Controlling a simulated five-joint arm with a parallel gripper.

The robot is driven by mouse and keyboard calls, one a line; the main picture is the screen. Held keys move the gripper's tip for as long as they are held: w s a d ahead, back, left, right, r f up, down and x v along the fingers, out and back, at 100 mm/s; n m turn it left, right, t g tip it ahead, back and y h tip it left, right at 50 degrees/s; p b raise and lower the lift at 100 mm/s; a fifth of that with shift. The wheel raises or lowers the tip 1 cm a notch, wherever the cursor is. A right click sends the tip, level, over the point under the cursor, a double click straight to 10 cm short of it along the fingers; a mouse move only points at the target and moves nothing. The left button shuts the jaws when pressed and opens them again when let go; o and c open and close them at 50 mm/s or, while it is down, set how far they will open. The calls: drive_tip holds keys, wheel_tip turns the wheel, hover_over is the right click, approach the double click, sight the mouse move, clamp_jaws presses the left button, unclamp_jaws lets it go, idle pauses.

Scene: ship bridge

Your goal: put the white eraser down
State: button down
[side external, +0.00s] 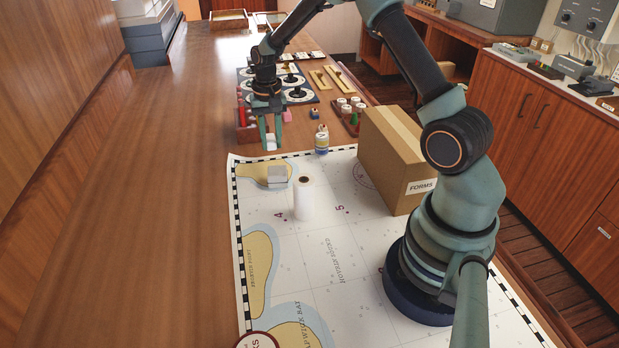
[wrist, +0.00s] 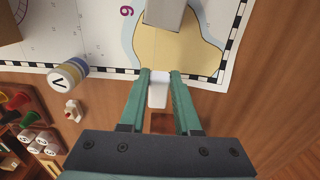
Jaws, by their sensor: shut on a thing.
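The white eraser (wrist: 158,90) is a small white block between my gripper's fingertips in the wrist view. It also shows in the side external view (side external: 271,142), at the lower end of the fingers. My gripper (side external: 271,138) is shut on it, pointing down near the far left edge of the chart. In the wrist view my gripper (wrist: 159,88) has its two green fingers on either side of the eraser. I cannot tell for sure whether the eraser touches the surface below.
A grey block (side external: 277,177) and a white roll (side external: 304,197) stand on the chart (side external: 330,285). A forms box (side external: 400,155) is farther right. The table on the left (side external: 150,220) is clear.

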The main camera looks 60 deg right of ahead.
sight(271, 142)
drive_tip(key=shift+f, duration=2.15)
drive_tip(key=shift+f, duration=0.15)
drive_tip(key=c, duration=0.6)
unclamp_jaws()
wheel_tip(271, 142, up, 12)
drive_tip(key=shift+f, duration=0.25)
drive_tip(key=s+a+r+n+t, duration=0.35)
drive_tip(key=s+a+r, duration=0.4)
drive_tip(key=r, duration=0.45)
drive_tip(key=s+a+n, duration=0.1)
drive_tip(key=s+a, duration=0.1)
drive_tip(key=s, duration=0.1)
drive_tip(key=s+a+n+t, duration=0.1)
drive_tip(key=s+a+n, duration=0.1)
drive_tip(key=s, duration=0.1)
drive_tip(key=s+a+n+t, duration=0.1)
drive_tip(key=s+a+n, duration=0.1)
drive_tip(key=s, duration=0.2)
drive_tip(key=shift+a+r+n, duration=0.25)
drive_tip(key=shift+a+r, duration=0.1)
drive_tip(key=shift+r, duration=0.05)
